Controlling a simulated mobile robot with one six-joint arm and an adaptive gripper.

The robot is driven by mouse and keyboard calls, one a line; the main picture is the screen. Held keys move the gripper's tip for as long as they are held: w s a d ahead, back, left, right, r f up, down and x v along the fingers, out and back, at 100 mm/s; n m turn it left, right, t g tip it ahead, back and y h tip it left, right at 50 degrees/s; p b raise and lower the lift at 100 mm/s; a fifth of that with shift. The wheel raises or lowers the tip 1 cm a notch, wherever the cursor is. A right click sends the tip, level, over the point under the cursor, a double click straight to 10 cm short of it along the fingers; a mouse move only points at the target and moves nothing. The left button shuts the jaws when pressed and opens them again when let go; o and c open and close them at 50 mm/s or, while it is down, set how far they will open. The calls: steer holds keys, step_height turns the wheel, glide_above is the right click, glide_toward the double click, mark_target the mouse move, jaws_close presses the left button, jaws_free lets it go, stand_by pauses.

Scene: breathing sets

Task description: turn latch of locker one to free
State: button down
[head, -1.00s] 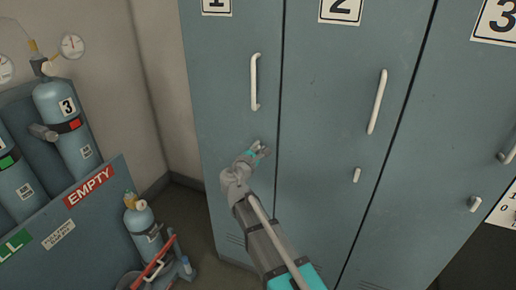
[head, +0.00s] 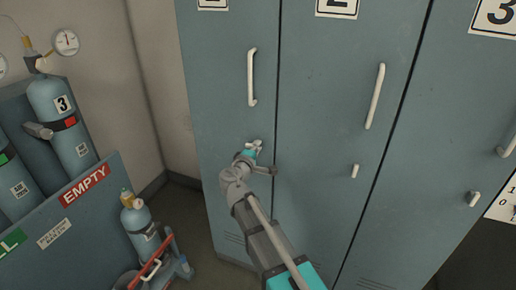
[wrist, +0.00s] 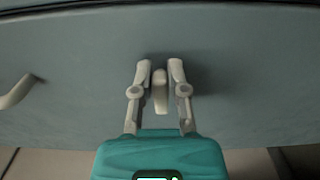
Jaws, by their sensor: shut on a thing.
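Locker one (head: 225,120) is the leftmost blue-grey locker, its door closed and its number plate cut off at the top of the head view. Its pale latch (wrist: 160,90) shows in the wrist view as a small rounded bar between my fingers. My gripper (wrist: 161,82) is shut on the latch, with one finger on each side. In the head view, my gripper (head: 257,152) is at the door below the long white handle (head: 252,77) and hides most of the latch.
Locker two's latch (head: 355,171) and locker three's latch (head: 474,199) are to the right. Gas cylinders (head: 60,120) stand in a rack marked EMPTY at left. A small cylinder (head: 139,222) on a red-handled cart stands on the floor left of the lockers.

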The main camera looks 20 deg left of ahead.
steer(key=shift+m, duration=0.3)
steer(key=c, duration=0.6)
jaws_free()
steer(key=shift+c, duration=0.2)
steer(key=s, duration=1.2)
steer(key=shift+a, duration=0.45)
